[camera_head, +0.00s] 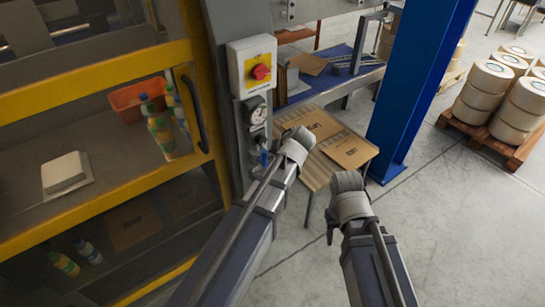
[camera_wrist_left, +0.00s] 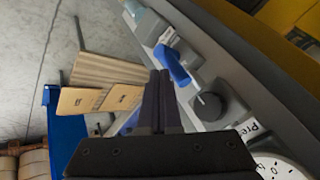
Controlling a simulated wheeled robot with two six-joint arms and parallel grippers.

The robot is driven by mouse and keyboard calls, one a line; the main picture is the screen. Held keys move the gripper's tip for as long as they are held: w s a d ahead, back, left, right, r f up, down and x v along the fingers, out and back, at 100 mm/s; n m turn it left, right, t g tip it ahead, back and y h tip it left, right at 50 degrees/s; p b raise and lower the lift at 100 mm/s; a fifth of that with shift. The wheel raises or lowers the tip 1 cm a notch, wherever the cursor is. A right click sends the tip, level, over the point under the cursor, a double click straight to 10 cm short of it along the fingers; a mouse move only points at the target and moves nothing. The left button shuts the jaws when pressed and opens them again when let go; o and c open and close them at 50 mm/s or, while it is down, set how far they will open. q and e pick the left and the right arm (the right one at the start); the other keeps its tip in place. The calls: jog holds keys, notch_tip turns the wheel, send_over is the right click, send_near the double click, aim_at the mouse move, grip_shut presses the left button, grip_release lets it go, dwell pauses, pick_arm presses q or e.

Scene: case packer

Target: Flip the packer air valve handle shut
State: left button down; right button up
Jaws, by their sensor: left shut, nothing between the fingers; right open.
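The blue valve handle (camera_head: 263,158) sits low on the grey post, below the pressure gauge (camera_head: 256,114). In the left wrist view the blue handle (camera_wrist_left: 179,68) is just right of my fingertips, beside a round dark knob (camera_wrist_left: 211,101). My left gripper (camera_wrist_left: 160,73) is shut and empty, its tips very near the handle; I cannot tell whether they touch. In the head view the left wrist is right of the handle and the fingers are mostly hidden. My right gripper (camera_head: 331,226) is open, only partly seen, right of and below the left one, away from the valve.
A red switch (camera_head: 261,72) on a yellow plate is above the gauge. The yellow-framed packer door (camera_head: 200,90) stands left. A table with cardboard sheets (camera_head: 347,150) and a blue column (camera_head: 410,90) stand behind my arms.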

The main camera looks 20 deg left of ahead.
pick_arm(q)
jog(key=shift+r, duration=0.1)
jog(key=shift+a, duration=0.1)
pick_arm(e)
jog(key=shift+a, duration=0.1)
pick_arm(q)
jog(key=shift+s+a+t, duration=0.1)
jog(key=shift+s+t, duration=0.05)
jog(key=shift+t, duration=0.15)
pick_arm(e)
jog(key=shift+f, duration=0.1)
dwell(0.3)
pick_arm(q)
jog(key=shift+s+h, duration=0.1)
jog(key=shift+h, duration=0.3)
pick_arm(e)
jog(key=shift+s, duration=0.15)
pick_arm(q)
jog(key=shift+a+n+t, duration=0.15)
jog(key=shift+n+t, duration=0.15)
jog(key=shift+t, duration=0.1)
pick_arm(e)
jog(key=shift+s+f, duration=0.1)
jog(key=shift+s, duration=0.4)
